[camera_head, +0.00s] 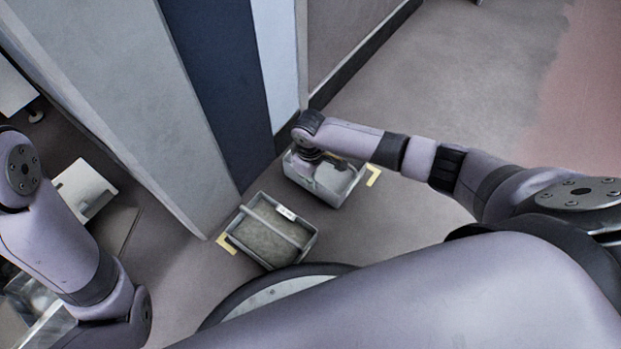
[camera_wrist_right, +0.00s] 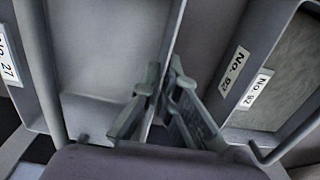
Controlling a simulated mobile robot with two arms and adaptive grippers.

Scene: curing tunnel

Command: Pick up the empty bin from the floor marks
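Two grey bins stand on the floor in the head view. The farther bin (camera_head: 349,192) shows a bare pale inside and looks empty, though my arm covers part of it. The nearer bin (camera_head: 312,243) holds grey-green material under a crossbar. My right gripper (camera_head: 312,180) is down at the farther bin, mostly hidden by its wrist. In the right wrist view its fingers (camera_wrist_right: 167,75) are close together, one on each side of a grey bin wall (camera_wrist_right: 173,35); whether they press on it is unclear. Yellow corner marks (camera_head: 375,174) lie beside the bins. My left gripper is out of view.
A grey and dark-blue wall panel (camera_head: 215,75) rises just left of and behind the bins. The nearer bin, with "No. 92" labels (camera_wrist_right: 237,68), sits close beside the farther one. Open floor (camera_head: 455,80) lies at the upper right.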

